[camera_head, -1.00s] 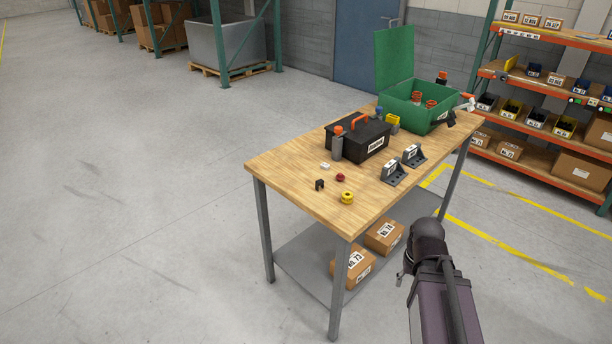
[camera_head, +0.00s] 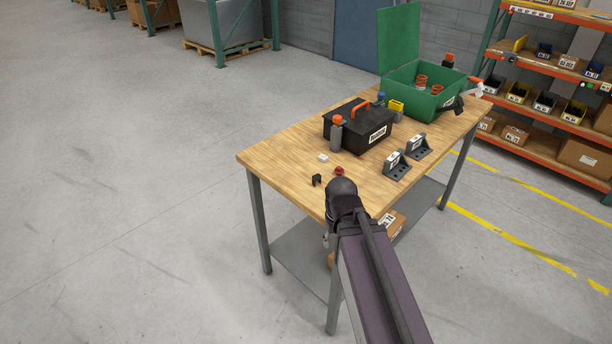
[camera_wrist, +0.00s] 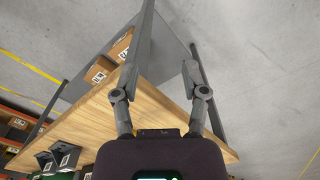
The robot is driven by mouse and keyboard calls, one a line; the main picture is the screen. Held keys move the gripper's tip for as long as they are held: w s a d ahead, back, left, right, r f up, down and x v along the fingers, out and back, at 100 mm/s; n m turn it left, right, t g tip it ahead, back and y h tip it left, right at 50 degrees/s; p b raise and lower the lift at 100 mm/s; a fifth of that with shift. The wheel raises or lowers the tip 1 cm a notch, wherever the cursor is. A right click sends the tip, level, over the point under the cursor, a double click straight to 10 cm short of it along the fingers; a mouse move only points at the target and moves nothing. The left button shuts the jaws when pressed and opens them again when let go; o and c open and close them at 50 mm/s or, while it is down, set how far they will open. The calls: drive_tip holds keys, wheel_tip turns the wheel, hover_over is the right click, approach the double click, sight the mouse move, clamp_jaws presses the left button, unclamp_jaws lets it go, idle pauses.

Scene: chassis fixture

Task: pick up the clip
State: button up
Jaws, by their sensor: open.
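The clip looks to be the small black U-shaped piece (camera_head: 317,180) standing on the wooden table (camera_head: 280,147) near its front left edge in the head view. I cannot make it out in the wrist view. My gripper (camera_wrist: 158,68) is open and empty in the wrist view, its two fingers spread over the table edge, with floor and lower shelf beyond. In the head view my arm reaches in from the lower right, its dark rounded joint just right of the clip; the fingers are mostly hidden there.
A red knob (camera_head: 339,171) and a white block (camera_head: 323,158) lie near the clip. Behind stand a black toolbox (camera_head: 345,126), an orange-topped grey cylinder (camera_head: 336,138), grey brackets (camera_head: 397,168) and an open green bin (camera_head: 400,92). The table's left end is clear.

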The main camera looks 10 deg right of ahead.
drive_tip(key=shift+a, duration=0.15)
drive_tip(key=shift+o, duration=0.8)
drive_tip(key=w+n+h+b, duration=0.1)
drive_tip(key=w+n+h, duration=0.1)
drive_tip(key=w+n, duration=0.2)
drive_tip(key=w+a+f+n+t+h+b, duration=0.1)
drive_tip(key=w+n+h+b, duration=0.1)
drive_tip(key=w+n, duration=0.2)
drive_tip(key=w+a+n+t+h+b, duration=0.1)
drive_tip(key=w+n+h+b, duration=0.1)
drive_tip(key=w+n, duration=0.2)
drive_tip(key=shift+w+a+f+h, duration=0.1)
drive_tip(key=shift+w+f+h, duration=0.05)
drive_tip(key=shift+w, duration=0.2)
drive_tip(key=shift+w+a+f+h, duration=0.1)
drive_tip(key=shift+w+h, duration=0.05)
drive_tip(key=shift+w, duration=0.2)
drive_tip(key=w+a+r+n+t+h+b, duration=0.3)
drive_tip(key=w+a+r+n+t+h, duration=0.1)
drive_tip(key=w+a+n, duration=0.5)
drive_tip(key=w+n+h, duration=0.1)
drive_tip(key=n, duration=0.1)
drive_tip(key=shift+w+r+n+b, duration=0.15)
drive_tip(key=shift+r+n+b, duration=0.1)
drive_tip(key=shift+n+b, duration=0.05)
